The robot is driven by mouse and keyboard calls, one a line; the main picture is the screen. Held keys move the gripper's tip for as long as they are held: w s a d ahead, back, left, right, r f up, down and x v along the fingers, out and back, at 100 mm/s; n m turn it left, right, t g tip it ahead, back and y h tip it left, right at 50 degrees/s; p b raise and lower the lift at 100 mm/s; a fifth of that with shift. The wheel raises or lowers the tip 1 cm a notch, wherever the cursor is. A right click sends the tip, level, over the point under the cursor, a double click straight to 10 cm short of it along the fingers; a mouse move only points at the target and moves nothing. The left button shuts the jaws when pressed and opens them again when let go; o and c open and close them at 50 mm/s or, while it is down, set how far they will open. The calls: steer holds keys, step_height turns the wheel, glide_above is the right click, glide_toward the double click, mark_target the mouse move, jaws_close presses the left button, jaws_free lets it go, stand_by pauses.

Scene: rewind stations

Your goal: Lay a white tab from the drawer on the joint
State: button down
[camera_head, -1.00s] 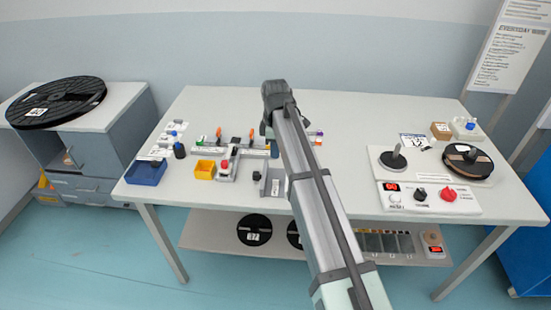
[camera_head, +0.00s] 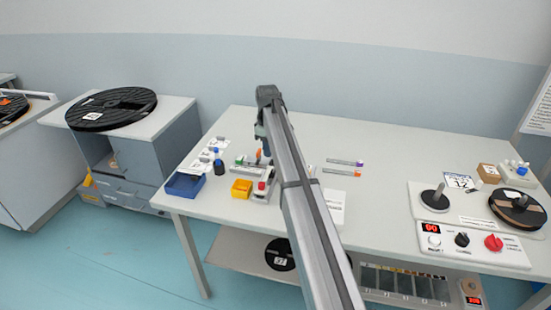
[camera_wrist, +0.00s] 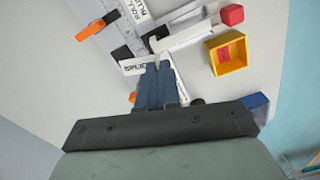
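My gripper (camera_wrist: 158,66) points at the table in the wrist view, its two blue fingers close together. A small pale sliver shows at the fingertips; I cannot tell whether it is held or lies behind them. Just beyond the tips is the grey splicing fixture (camera_wrist: 125,35) with white labels; its joint cannot be made out. In the head view the fixture (camera_head: 262,190) is partly hidden by my arm. A grey cabinet (camera_head: 165,150) with drawers stands left of the table; its drawers look shut. No white tab can be clearly identified.
A yellow bin (camera_head: 241,188) with something red inside also shows in the wrist view (camera_wrist: 243,65), near a red knob (camera_wrist: 232,14). A blue bin (camera_head: 185,185) sits at the table's left edge. The winder controls (camera_head: 470,242) are at right.

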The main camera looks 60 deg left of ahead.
steer(key=a+m, duration=0.1)
steer(key=m, duration=0.4)
steer(key=w+a+m, duration=0.1)
steer(key=m, duration=0.4)
steer(key=a+m, duration=0.2)
steer(key=m, duration=0.3)
steer(key=shift+w+r, duration=0.25)
steer(key=shift+f, duration=0.1)
steer(key=shift+a+f, duration=0.1)
steer(key=shift+f, duration=2.75)
steer(key=shift+f, duration=1.1)
steer(key=c, duration=1.3)
jaws_free()
steer(key=shift+o, duration=0.2)
